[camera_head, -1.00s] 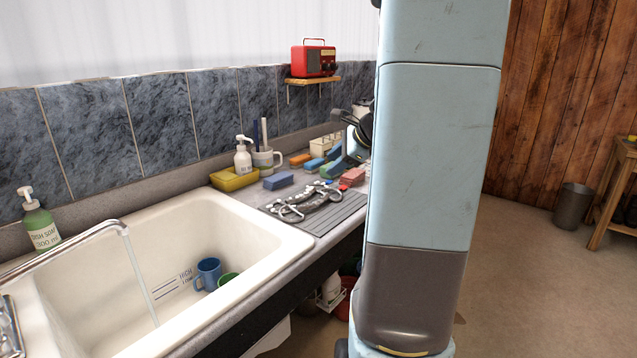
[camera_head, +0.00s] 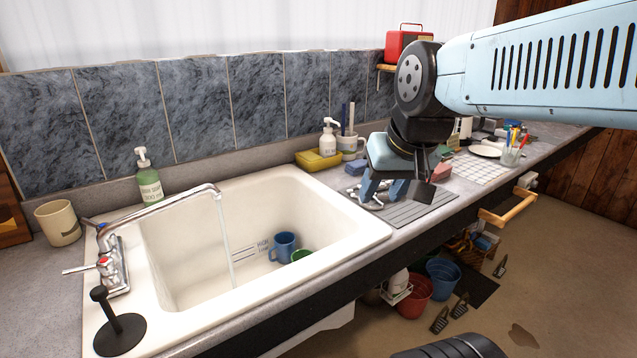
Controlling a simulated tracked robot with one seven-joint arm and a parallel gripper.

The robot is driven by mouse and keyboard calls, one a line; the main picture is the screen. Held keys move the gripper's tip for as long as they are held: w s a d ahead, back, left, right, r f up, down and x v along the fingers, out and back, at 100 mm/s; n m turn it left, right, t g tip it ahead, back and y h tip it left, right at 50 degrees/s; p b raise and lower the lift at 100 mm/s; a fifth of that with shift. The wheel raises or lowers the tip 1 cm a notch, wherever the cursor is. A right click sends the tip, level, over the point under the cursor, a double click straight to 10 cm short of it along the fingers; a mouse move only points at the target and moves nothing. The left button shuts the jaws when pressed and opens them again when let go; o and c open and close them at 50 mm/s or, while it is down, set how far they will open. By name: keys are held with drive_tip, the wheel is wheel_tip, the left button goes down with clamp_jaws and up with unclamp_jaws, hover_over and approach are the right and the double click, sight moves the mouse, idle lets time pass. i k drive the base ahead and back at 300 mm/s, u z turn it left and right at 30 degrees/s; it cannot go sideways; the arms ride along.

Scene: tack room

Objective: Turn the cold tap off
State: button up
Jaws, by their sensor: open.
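The chrome tap (camera_head: 115,268) stands on the left rim of the sink. Its spout (camera_head: 165,204) reaches over the basin, and a thin stream of water (camera_head: 228,242) runs from it. A blue mark shows at the far handle (camera_head: 102,228), which is partly hidden by the spout. The near handle (camera_head: 104,263) has a red mark, and a lever points left from it. My gripper (camera_head: 384,196) is open and points down over the grey draining mat right of the sink, well away from the tap. Whether its fingertips touch anything there is unclear.
A black plunger-like object (camera_head: 119,334) stands near the tap. A beige cup (camera_head: 58,222) and green soap bottle (camera_head: 149,183) stand behind it. Space above the basin is free, apart from spout and water.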

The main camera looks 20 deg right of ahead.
sight(84, 220)
drive_tip(key=u, duration=1.6)
drive_tip(key=k, duration=0.55)
drive_tip(key=u, duration=0.1)
drive_tip(key=i, duration=1.3)
drive_tip(key=z, duration=0.45)
